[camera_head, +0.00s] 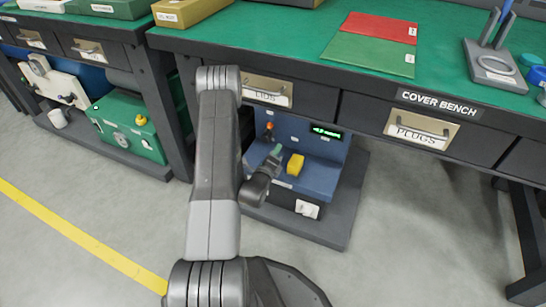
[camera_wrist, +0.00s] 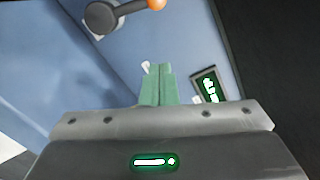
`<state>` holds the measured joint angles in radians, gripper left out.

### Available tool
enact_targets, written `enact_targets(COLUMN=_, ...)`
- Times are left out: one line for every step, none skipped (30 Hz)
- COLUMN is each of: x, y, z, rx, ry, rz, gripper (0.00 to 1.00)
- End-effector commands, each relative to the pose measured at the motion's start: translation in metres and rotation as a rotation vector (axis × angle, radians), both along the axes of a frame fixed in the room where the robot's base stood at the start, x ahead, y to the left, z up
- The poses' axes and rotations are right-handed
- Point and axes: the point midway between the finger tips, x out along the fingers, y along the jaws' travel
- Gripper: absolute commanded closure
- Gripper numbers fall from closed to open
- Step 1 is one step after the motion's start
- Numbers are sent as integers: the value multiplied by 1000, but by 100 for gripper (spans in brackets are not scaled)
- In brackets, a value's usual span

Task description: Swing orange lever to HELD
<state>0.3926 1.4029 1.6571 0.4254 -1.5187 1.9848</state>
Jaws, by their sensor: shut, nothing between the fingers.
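The orange lever shows in the wrist view at the top as a dark arm (camera_wrist: 130,12) on a round grey hub with an orange ball knob (camera_wrist: 155,4). The knob is cut by the picture's edge. In the head view the orange lever (camera_head: 269,127) is small on the upright face of the blue test machine (camera_head: 320,180). My gripper (camera_wrist: 157,68) has its green fingers together and empty, apart from the lever in the picture. It also shows in the head view (camera_head: 278,148), in front of the machine's face. Any HELD marking is not readable.
A lit green display (camera_head: 326,132) sits right of the lever. A green machine (camera_head: 128,125) stands at left. Floor in front is clear.

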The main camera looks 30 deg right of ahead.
Motion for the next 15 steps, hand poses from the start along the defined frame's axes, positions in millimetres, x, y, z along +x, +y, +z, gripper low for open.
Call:
enact_targets(x=8, y=-9, z=-2, rx=-2, ry=-6, rz=-3, gripper=100)
enact_targets(x=13, y=-14, z=-1, rx=-3, ry=-5, rz=-2, gripper=100)
enact_targets(x=18, y=-21, z=-1, rx=-3, ry=-4, rz=-2, gripper=100)
enact_targets(x=23, y=-25, z=-1, rx=-3, ry=-5, rz=-2, gripper=100)
enact_targets(x=27, y=-29, z=-1, rx=-2, ry=-5, rz=-2, gripper=100)
enact_targets(x=32, y=-35, z=-1, rx=-3, ry=-4, rz=-2, gripper=100)
enact_targets(x=36, y=-39, z=0, rx=-4, ry=-3, rz=-1, gripper=100)
enact_targets(x=42, y=-33, z=3, rx=-4, ry=-3, rz=3, gripper=100)
enact_targets(x=47, y=-29, z=6, rx=-3, ry=-4, rz=5, gripper=100)
enact_targets(x=51, y=-27, z=8, rx=-3, ry=-3, rz=5, gripper=100)
enact_targets(x=53, y=-26, z=10, rx=-3, ry=-2, rz=3, gripper=100)
enact_targets(x=57, y=-24, z=12, rx=-3, ry=-1, rz=3, gripper=100)
enact_targets(x=59, y=-23, z=13, rx=-2, ry=-2, rz=3, gripper=100)
enact_targets(x=61, y=-22, z=15, rx=-2, ry=-2, rz=2, gripper=100)
enact_targets(x=63, y=-21, z=16, rx=-3, ry=-1, rz=1, gripper=100)
